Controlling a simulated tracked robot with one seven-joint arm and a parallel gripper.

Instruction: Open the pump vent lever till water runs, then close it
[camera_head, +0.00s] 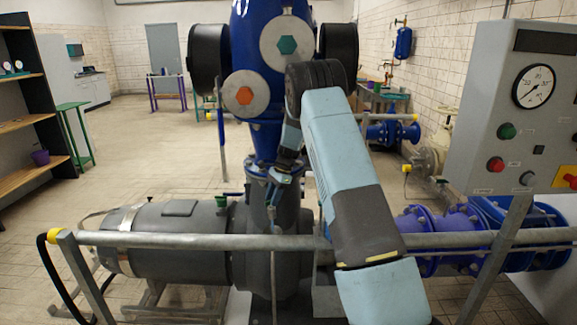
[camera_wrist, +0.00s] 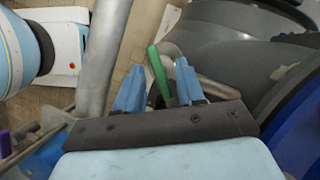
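In the wrist view a green lever (camera_wrist: 157,72) lies between the two light-blue fingers of my gripper (camera_wrist: 160,72). The fingers are apart, with a small gap visible on each side of the lever; whether either touches it I cannot tell. In the head view my gripper (camera_head: 273,196) points down in front of the dark grey pump casing (camera_head: 252,252), below the blue pipe. A thin vertical grey line (camera_head: 273,265) shows below the gripper; I cannot tell whether it is a tube or water. A small green handle (camera_head: 229,195) shows left of my gripper.
A grey railing (camera_head: 190,241) with yellow ends crosses in front of the pump. A control panel (camera_head: 515,110) with a gauge stands at right. The blue pipe (camera_head: 266,140) carries two large side flanges above. Tiled floor at left is open.

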